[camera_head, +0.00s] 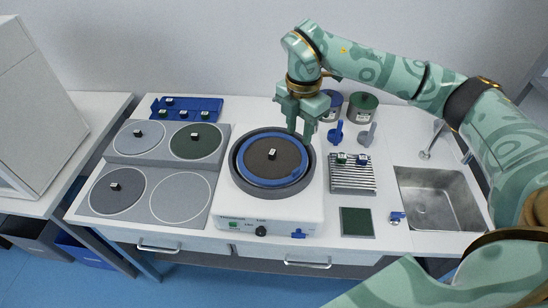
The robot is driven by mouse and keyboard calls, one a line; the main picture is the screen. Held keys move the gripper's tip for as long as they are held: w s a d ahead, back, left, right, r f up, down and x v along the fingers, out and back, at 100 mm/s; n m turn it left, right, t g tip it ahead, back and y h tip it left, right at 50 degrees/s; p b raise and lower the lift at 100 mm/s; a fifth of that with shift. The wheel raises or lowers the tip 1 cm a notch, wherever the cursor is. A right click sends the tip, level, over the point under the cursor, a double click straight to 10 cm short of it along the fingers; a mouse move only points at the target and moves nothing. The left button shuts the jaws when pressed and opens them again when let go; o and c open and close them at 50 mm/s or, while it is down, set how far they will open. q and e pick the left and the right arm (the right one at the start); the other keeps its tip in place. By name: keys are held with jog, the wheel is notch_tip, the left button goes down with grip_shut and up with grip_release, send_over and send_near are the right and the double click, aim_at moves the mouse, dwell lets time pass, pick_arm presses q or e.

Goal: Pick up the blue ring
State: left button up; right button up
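The blue ring (305,173) lies flat around a dark brown disc (262,157) on the round platform of a white machine (245,211) in the middle of the bench. My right gripper (300,129) points down above the machine's back right edge, apart from the ring. Its two fingers look spread, with nothing seen between them. My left gripper is not in view.
Left is a grey panel (160,150) with several round plates, and a blue rack (187,103) behind it. Right are two jars (362,108), blue and grey tools (336,134), a slatted rack (351,181), a dark green square (357,222) and a sink (428,197).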

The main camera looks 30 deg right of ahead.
send_over(295, 170)
jog(key=f, duration=0.6)
jog(key=f+b, duration=0.1)
jog(key=f, duration=0.2)
jog(key=shift+s+a+f, duration=0.25)
jog(key=shift+s+f, duration=0.1)
jog(key=shift+s, duration=0.05)
jog(key=f, duration=0.5)
jog(key=shift+w+d+f, duration=0.1)
jog(key=shift+w+d, duration=0.1)
jog(key=shift+w, duration=0.15)
grip_shut()
